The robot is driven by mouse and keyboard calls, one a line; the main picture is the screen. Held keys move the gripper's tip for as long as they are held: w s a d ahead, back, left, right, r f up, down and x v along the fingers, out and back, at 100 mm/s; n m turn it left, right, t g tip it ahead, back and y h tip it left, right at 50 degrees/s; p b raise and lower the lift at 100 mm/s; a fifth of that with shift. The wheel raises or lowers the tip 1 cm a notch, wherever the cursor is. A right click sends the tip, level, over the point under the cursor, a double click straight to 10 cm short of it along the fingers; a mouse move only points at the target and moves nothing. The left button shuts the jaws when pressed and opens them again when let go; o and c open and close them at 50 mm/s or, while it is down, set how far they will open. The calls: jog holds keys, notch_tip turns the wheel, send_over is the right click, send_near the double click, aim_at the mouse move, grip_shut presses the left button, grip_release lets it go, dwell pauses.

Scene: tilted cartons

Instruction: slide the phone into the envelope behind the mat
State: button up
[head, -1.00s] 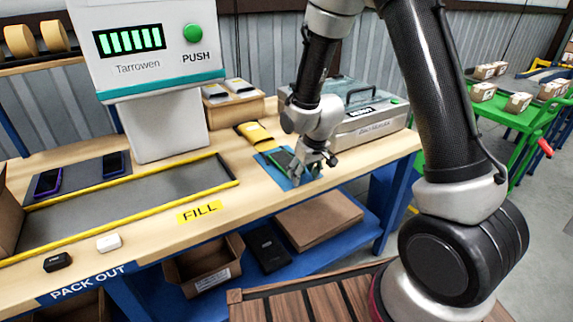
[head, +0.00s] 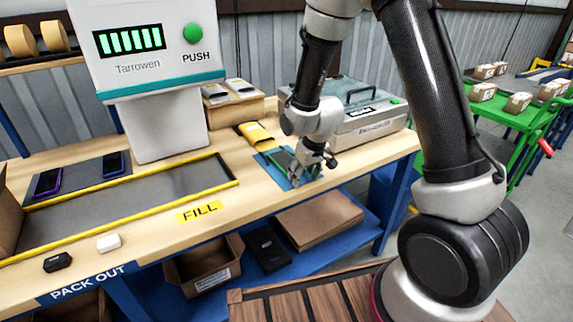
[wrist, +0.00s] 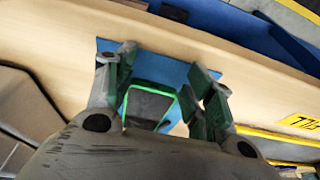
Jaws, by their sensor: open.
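The phone, dark with a green edge, lies on the blue mat (head: 267,159) on the bench. In the wrist view the phone (wrist: 150,105) shows between my fingers, with a gap on its right side, over the mat (wrist: 180,72). In the head view my gripper (head: 308,173) covers most of the phone. My gripper is open and low over the mat; in the wrist view its fingers (wrist: 162,78) stand to either side of the phone. The yellow envelope (head: 254,134) lies behind the mat. I cannot make it out in the wrist view.
A grey case-like machine (head: 368,120) stands behind and right of my gripper. A small box with phones (head: 233,106) stands behind the envelope. A yellow-edged grey tray (head: 150,195) with a FILL label lies left. Two purple-edged phones (head: 47,180) lie on a dark mat at far left.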

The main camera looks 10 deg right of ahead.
aim_at(277, 153)
dwell(0.5)
jog(key=shift+w+a, duration=0.35)
jog(key=shift+w, duration=0.7)
jog(key=shift+w+a, duration=0.3)
jog(key=shift+w, duration=0.75)
jog(key=shift+w+a, duration=0.35)
jog(key=shift+w, duration=0.7)
jog(key=shift+w, duration=0.1)
jog(key=shift+w+a, duration=0.25)
jog(key=shift+w, duration=0.5)
jog(key=shift+w+a, duration=0.3)
jog(key=shift+w, duration=0.5)
jog(key=shift+w+a, duration=0.25)
jog(key=shift+w, duration=0.5)
jog(key=shift+w+a, duration=0.25)
jog(key=shift+w, duration=0.55)
jog(key=shift+w+a, duration=0.25)
jog(key=shift+w, duration=0.5)
jog(key=shift+w+a, duration=0.25)
jog(key=shift+w, duration=0.55)
jog(key=shift+s, duration=0.1)
